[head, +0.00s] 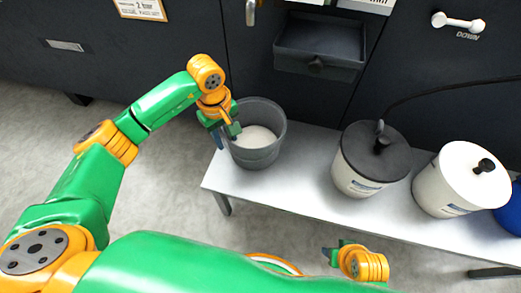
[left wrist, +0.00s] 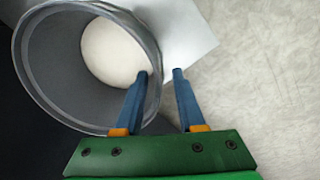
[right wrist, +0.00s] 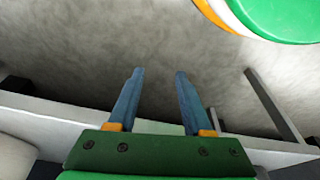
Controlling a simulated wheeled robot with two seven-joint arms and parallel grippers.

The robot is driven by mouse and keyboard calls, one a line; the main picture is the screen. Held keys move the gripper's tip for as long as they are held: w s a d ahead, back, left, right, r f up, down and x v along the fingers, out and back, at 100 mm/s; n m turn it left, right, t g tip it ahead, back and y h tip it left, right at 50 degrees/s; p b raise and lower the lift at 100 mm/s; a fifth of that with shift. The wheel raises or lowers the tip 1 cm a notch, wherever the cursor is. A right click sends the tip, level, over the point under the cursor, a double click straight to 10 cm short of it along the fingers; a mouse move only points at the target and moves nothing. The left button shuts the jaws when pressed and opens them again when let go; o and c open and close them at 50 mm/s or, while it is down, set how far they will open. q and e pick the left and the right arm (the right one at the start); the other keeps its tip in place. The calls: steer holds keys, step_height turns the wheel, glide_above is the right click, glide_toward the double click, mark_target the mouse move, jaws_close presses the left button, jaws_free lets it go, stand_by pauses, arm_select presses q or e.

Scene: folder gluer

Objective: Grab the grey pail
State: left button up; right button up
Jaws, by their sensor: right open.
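The grey pail (head: 262,156) stands upright at the left end of the white bench, with a round white area at its bottom. My left gripper (head: 226,134) is at the pail's left rim. In the left wrist view, the pail (left wrist: 40,75) fills the upper left. The fingers of my left gripper (left wrist: 160,75) are apart, one over the pail's inside and the other outside, with the rim between them. I cannot tell whether either finger touches the wall. My right gripper (right wrist: 158,75) is open and empty; in the head view it is low, in front of the bench.
The white bench (head: 300,185) also holds a white tub with a black lid (head: 362,180), a white-lidded tub (head: 445,190) and a blue object (head: 510,215) at the right edge. A dark tray (head: 318,60) juts from the dark machine behind the pail. Floor at left is clear.

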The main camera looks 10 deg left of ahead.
mark_target(233, 152)
arm_select(q)
steer(key=f, duration=0.1)
steer(key=f+b, duration=0.1)
steer(key=f, duration=0.1)
steer(key=d+f+b, duration=0.1)
steer(key=f, duration=0.1)
steer(key=shift+w+f, duration=0.1)
steer(key=shift+w, duration=0.1)
steer(key=shift+f, duration=0.3)
jaws_close()
arm_select(e)
steer(key=v, duration=0.3)
steer(key=w+v, duration=0.1)
steer(key=v, duration=0.1)
steer(key=shift+s+a+r, duration=0.1)
steer(key=shift+a+r, duration=0.15)
steer(key=shift+r, duration=0.1)
arm_select(q)
steer(key=shift+r, duration=0.1)
